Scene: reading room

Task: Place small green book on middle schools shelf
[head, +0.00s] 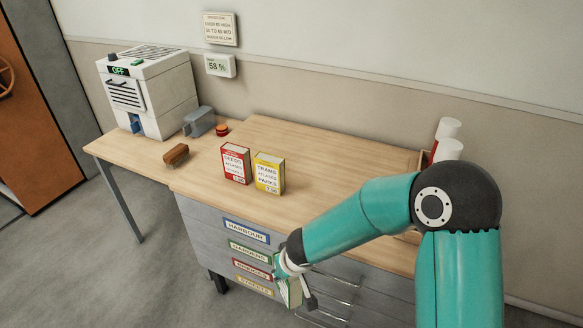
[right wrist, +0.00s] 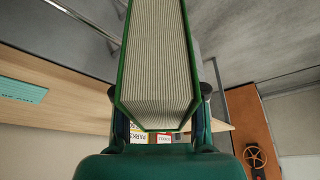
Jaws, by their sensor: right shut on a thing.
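My right gripper (head: 300,283) is shut on a small green book (head: 289,292) in front of the drawer cabinet's labelled face. In the right wrist view the green book (right wrist: 155,60) fills the centre, its pale page edges facing the camera and its green covers at both sides, with a dark finger (right wrist: 205,105) on each side. In the head view my gripper and arm hide part of the book. No shelf labelled middle schools can be made out. My left gripper is not in view.
A red book (head: 236,165) and a yellow book (head: 269,173) stand upright on the wooden tabletop (head: 315,150). Drawer labels, including Harbour (head: 246,231), mark the cabinet front, with metal handles (head: 335,280) beside them.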

